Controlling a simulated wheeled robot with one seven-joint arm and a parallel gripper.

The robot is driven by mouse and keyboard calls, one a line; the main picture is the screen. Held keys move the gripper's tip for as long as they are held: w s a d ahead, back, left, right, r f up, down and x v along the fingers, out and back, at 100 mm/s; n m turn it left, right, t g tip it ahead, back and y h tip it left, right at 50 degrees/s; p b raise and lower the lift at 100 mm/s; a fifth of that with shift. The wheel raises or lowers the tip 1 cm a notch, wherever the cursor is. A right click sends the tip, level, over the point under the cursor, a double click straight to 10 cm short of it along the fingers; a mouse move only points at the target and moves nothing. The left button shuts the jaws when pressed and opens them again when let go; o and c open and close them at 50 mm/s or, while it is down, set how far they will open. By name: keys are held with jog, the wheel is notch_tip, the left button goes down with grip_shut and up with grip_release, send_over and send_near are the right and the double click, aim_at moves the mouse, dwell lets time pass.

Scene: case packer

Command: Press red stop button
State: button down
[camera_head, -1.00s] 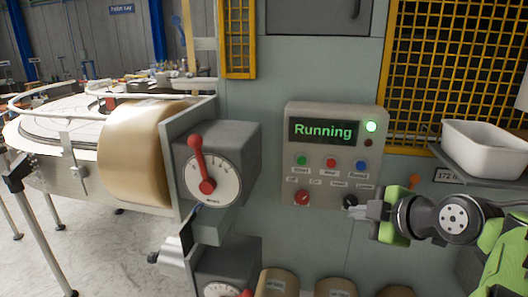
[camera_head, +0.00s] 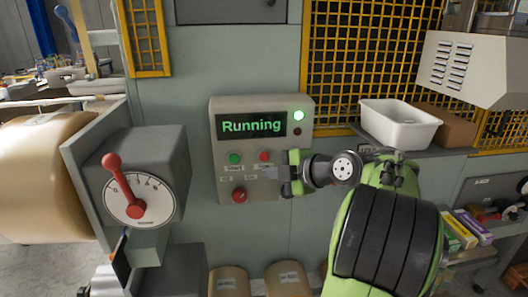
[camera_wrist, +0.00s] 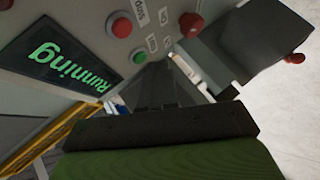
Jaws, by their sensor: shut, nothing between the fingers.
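The control panel (camera_head: 222,180) is a beige box with a lit green "Running" display (camera_head: 251,125). Its small round red stop button (camera_head: 264,156) sits right of a green button (camera_head: 234,158). My gripper (camera_head: 264,173) is shut and empty, its tips pointing left just below the red button; whether they touch the panel I cannot tell. In the wrist view the red button (camera_wrist: 122,27) is up and left of my fingertips (camera_wrist: 152,75), apart from them in the picture.
A larger red knob (camera_head: 239,195) is low on the panel. A grey box with a red lever (camera_head: 122,180) juts out at left. A white bin (camera_head: 400,124) stands on a shelf at right. Yellow-framed mesh (camera_head: 360,60) is behind. Brown rolls (camera_head: 287,279) stand below the panel.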

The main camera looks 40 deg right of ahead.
aim_at(264, 157)
jog(key=shift+w+d+p, duration=0.3)
jog(key=shift+w+d, duration=0.3)
jog(key=shift+w, duration=0.35)
jog(key=shift+w+d+p, duration=0.3)
jog(key=shift+w+d, duration=0.3)
jog(key=shift+w, duration=0.3)
dwell(0.6)
jog(key=shift+w+d, duration=0.25)
jog(key=shift+w, duration=0.1)
jog(key=shift+w+d, duration=0.25)
jog(key=shift+w, duration=0.1)
dwell(0.6)
jog(key=shift+s+a+b, duration=0.5)
jog(key=shift+s+b, duration=0.2)
jog(key=shift+b, duration=0.1)
